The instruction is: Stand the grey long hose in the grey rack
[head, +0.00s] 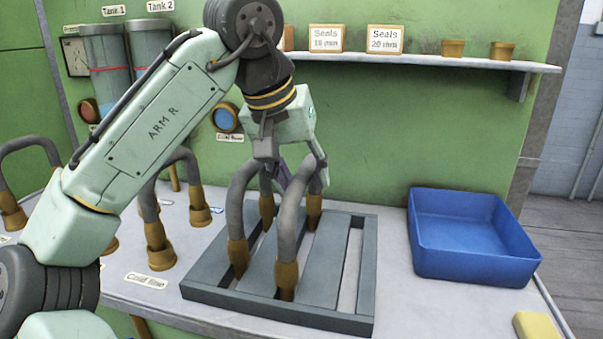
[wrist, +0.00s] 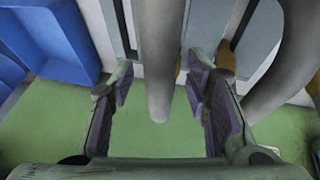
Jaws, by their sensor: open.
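The grey rack (head: 345,322), a flat slotted frame, lies on the bench. Two arched grey hoses with brass ends stand upright in it. The right one (head: 288,228) has its front end in a slot and its rear end towards the back; I take it as the grey long hose. The left hose (head: 237,203) stands beside it. My gripper (head: 302,175) is at the top of the right hose. In the wrist view my gripper (wrist: 163,92) is open, a finger on each side of that hose (wrist: 160,55), with gaps showing. How deep the ends sit is unclear.
A blue bin (head: 470,245) stands right of the rack. More arched hoses (head: 150,205) stand on the bench (head: 200,318) to the left, partly behind my arm. A shelf (head: 440,62) with labelled boxes is on the green wall. A yellow block (head: 538,326) lies at front right.

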